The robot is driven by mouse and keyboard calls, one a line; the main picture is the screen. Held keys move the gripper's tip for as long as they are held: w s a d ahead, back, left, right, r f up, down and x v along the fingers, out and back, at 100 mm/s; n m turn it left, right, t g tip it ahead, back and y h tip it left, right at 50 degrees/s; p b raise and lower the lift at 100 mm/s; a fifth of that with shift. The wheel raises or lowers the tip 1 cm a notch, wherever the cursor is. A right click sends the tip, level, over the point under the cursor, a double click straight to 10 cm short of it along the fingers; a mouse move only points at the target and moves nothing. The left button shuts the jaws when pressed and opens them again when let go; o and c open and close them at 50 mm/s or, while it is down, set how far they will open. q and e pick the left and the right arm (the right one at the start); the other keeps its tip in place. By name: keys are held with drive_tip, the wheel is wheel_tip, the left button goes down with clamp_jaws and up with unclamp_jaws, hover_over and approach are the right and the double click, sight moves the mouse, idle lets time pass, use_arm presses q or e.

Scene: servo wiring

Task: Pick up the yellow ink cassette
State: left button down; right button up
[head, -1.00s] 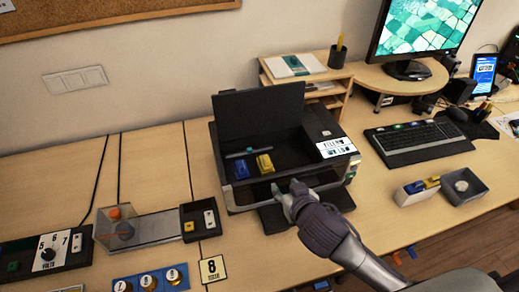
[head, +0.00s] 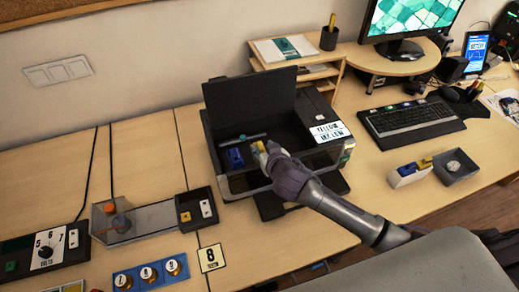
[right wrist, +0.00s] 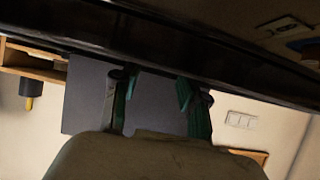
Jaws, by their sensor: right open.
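The yellow ink cassette (head: 258,147) sits inside the open black printer (head: 228,185), mostly hidden behind my right gripper. A blue cassette (head: 235,158) lies just left of it in the same bay. My right gripper (head: 266,151) is over the printer's front opening, at the yellow cassette; I cannot tell whether it touches it. In the right wrist view its two green-edged fingers (right wrist: 158,92) stand apart with nothing visible between them. The yellow cassette cannot be made out in that view. My left gripper is not in view.
The raised lid (head: 252,103) stands behind the bay. A label plate (head: 329,132) is on the printer's right side. A white holder (head: 408,174) with blue and yellow pieces and a grey tray (head: 475,173) stand at right. The keyboard (head: 412,122) lies behind them.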

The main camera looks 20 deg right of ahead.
sight(260, 145)
drive_tip(key=shift+x, duration=1.9)
drive_tip(key=shift+s+f, duration=0.1)
drive_tip(key=shift+f, duration=0.05)
clamp_jaws()
